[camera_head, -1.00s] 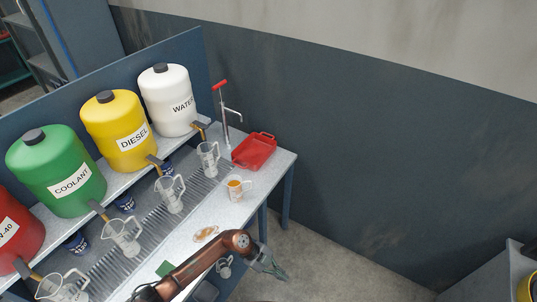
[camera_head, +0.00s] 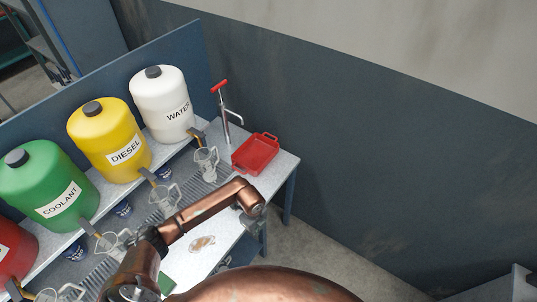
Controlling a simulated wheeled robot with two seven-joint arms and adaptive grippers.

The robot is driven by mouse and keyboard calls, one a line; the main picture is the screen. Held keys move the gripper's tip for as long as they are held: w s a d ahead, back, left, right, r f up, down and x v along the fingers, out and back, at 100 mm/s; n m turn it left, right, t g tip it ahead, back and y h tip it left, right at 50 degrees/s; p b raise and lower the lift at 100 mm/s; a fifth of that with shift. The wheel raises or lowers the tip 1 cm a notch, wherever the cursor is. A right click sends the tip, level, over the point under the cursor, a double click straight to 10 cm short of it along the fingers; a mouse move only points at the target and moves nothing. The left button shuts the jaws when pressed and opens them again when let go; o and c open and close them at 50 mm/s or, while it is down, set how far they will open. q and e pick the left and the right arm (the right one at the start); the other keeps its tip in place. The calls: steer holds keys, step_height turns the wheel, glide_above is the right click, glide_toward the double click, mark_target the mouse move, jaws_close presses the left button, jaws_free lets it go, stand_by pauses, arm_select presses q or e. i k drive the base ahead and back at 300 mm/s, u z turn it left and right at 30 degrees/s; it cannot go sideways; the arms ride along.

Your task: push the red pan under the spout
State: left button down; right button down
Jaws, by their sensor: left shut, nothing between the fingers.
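The red pan (camera_head: 255,154) lies on the far right end of the bench, close to its right edge. The spout (camera_head: 236,116) belongs to a metal hand pump with a red handle (camera_head: 219,86) standing just left of and behind the pan. The spout's tip shows above the pan's left rear side in the picture; I cannot tell whether the pan is directly below it. My left gripper (camera_head: 252,219) is shut and empty, in front of the pan and apart from it, partly hidden by its wrist. My right gripper is not in view.
White (camera_head: 161,103), yellow (camera_head: 109,140) and green (camera_head: 45,186) jugs stand on a shelf, with clear pitchers (camera_head: 205,164) below their taps. A brown spill (camera_head: 202,243) marks the bench. A dark wall (camera_head: 390,190) stands behind. My arm hides the cup's place.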

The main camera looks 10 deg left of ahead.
mark_target(253, 157)
steer(key=u, duration=0.05)
steer(key=i, duration=1.35)
steer(key=z, duration=0.15)
